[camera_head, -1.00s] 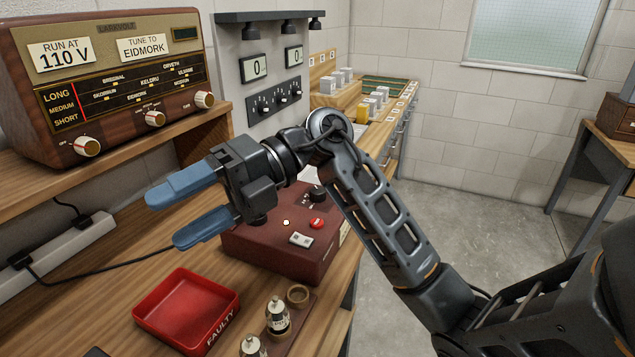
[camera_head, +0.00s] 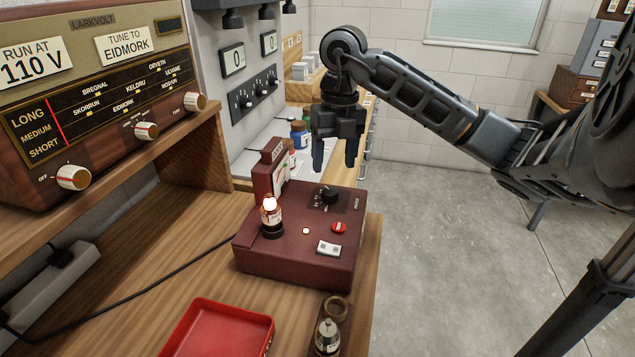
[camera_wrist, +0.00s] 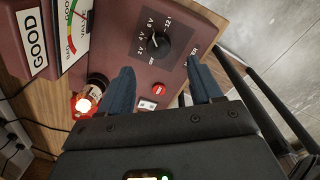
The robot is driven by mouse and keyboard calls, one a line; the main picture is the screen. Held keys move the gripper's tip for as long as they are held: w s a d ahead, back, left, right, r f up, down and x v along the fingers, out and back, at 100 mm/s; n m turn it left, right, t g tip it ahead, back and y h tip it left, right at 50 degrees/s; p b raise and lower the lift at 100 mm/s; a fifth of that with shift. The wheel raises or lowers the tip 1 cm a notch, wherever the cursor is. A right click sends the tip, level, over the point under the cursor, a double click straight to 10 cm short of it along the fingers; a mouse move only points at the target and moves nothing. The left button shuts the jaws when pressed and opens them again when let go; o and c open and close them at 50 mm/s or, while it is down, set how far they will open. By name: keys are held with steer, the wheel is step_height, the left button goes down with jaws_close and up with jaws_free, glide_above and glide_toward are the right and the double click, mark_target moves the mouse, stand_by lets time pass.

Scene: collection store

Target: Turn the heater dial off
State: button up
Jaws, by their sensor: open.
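The heater dial (camera_head: 328,195) is a black knob on a dark plate at the back right of a maroon tester box (camera_head: 300,262). In the wrist view the dial (camera_wrist: 157,43) has voltage marks around it, and its pointer seems turned toward the upper marks. My gripper (camera_head: 336,168) points down, open and empty, above the dial and apart from it. In the wrist view its blue fingers (camera_wrist: 165,85) stand either side below the dial. A glowing valve (camera_head: 270,218) stands upright in the box's socket; it also shows in the wrist view (camera_wrist: 90,95).
The tester's upright meter panel (camera_head: 270,175) stands just left of the dial. A red button (camera_head: 339,228) and a white switch (camera_head: 328,248) sit in front. A radio (camera_head: 90,110) stands on the left shelf.

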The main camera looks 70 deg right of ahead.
mark_target(331, 191)
steer(key=f, duration=0.3)
steer(key=f+p, duration=0.1)
steer(key=f, duration=0.3)
steer(key=shift+w+a+f, duration=0.1)
steer(key=shift+w+a, duration=0.05)
steer(key=shift+a, duration=0.05)
steer(key=shift+c, duration=0.4)
steer(key=c, duration=1)
